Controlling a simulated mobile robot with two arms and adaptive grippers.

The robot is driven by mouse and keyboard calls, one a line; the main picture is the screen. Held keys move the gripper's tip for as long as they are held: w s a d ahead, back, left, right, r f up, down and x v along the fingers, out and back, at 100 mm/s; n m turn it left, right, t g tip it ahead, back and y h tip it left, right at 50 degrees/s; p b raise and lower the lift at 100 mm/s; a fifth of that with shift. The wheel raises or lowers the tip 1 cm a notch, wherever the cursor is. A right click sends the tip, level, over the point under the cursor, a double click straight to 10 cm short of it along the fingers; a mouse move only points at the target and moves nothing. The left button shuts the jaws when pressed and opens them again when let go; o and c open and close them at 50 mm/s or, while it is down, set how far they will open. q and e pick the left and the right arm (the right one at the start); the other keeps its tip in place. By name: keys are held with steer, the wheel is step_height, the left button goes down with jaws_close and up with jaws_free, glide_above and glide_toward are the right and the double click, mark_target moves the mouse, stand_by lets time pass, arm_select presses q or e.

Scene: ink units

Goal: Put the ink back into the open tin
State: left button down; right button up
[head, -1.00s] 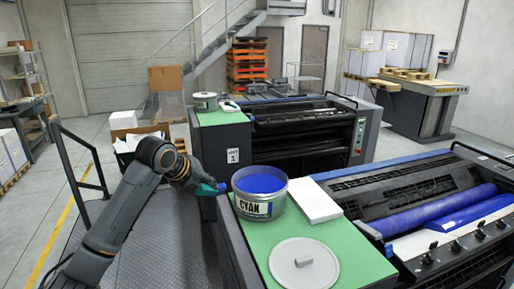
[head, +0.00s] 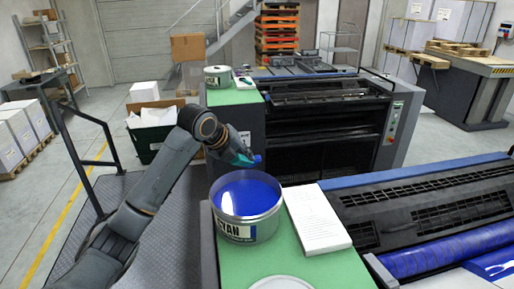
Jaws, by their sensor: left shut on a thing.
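The open tin (head: 245,230), labelled CYAN in part, stands upright on the green top of the near press unit. Blue ink (head: 245,192) shows inside it. My left gripper (head: 238,156) shows just above the tin's far rim in the picture, and appears apart from it. It is shut on a small teal thing (head: 243,160) with a blue end (head: 257,158); the gripper hides part of it, and I cannot tell its full shape. A pale round lid (head: 283,283) lies at the bottom edge, partly cut off. My right gripper is not in view.
A white block of paper (head: 317,219) lies right of the tin. The green top (head: 290,262) is bare between tin, paper and lid. Another tin (head: 217,77) stands on the farther unit. Press rollers (head: 440,257) are at right, a rail (head: 100,162) at left.

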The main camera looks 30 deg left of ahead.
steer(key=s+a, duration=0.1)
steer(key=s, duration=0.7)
arm_select(q)
step_height(320, 180, down, 10)
steer(key=a+b, duration=0.1)
steer(key=b, duration=0.2)
steer(key=shift+f, duration=0.25)
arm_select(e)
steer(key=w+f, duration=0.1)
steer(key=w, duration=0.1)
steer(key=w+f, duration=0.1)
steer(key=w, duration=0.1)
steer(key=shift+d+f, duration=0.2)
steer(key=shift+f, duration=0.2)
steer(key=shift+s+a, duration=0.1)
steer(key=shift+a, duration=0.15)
